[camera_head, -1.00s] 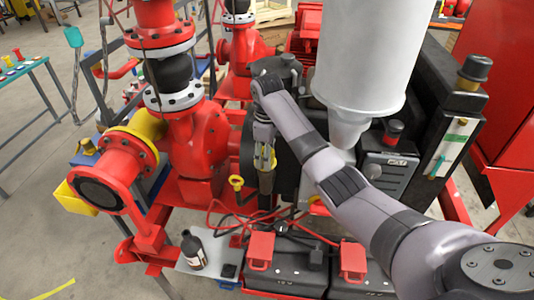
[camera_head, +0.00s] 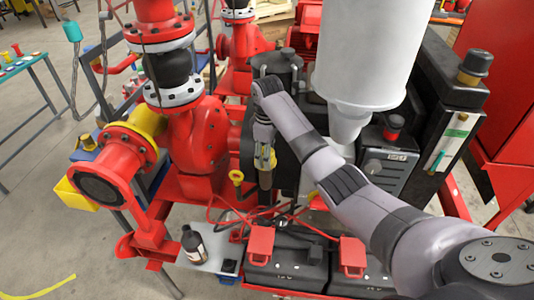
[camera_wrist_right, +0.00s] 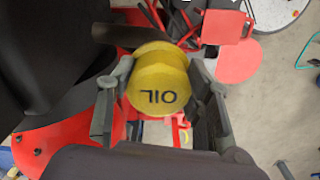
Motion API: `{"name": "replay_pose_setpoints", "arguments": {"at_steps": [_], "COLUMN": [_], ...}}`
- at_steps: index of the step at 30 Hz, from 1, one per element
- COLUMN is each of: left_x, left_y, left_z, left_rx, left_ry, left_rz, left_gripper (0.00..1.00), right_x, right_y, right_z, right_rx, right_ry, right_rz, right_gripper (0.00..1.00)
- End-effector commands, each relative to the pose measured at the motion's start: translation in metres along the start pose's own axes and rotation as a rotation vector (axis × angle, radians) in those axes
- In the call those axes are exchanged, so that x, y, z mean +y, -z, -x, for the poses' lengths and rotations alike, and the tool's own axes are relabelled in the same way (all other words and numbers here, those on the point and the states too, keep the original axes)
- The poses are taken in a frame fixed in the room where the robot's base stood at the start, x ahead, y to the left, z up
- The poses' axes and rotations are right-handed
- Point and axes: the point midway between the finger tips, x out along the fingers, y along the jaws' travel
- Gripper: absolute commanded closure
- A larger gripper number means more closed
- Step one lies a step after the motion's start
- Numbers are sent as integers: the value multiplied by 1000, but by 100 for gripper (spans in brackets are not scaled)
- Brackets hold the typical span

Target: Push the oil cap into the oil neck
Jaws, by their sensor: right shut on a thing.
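The oil cap (camera_wrist_right: 158,78) is yellow and marked OIL. It sits between the two fingers of my right gripper in the right wrist view. In the head view my right gripper (camera_head: 264,154) points down beside the dark pump housing and is shut on the cap, of which only a little yellow shows. A brownish upright tube (camera_head: 266,180), apparently the oil neck, stands directly below the fingers. The cap hides the neck's mouth in the wrist view, so I cannot tell how deep the cap sits. My left gripper is not in view.
A big white cylinder (camera_head: 370,50) hangs close to my right arm. Black batteries (camera_head: 290,270) with red clamps and a dark bottle (camera_head: 193,243) are in front. Red piping (camera_head: 200,145) is at the left.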

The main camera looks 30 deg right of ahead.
Motion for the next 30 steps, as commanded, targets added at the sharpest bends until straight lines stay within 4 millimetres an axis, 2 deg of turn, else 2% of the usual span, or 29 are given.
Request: {"name": "replay_pose_setpoints", "arguments": {"at_steps": [6,7,17,26,30], "left_x": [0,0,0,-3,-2], "left_y": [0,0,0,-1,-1], "left_z": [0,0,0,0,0], "left_rx": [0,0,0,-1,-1], "left_ry": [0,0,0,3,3], "left_rz": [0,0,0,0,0], "left_gripper": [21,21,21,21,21], "right_x": [0,0,0,0,1], "right_y": [0,0,0,0,1], "right_z": [-1,-1,0,0,14], "right_rx": [-1,-1,0,0,3], "right_ry": [1,1,0,0,-3], "right_rz": [0,0,0,0,0], "right_gripper": [87,52,30,30,30]}}
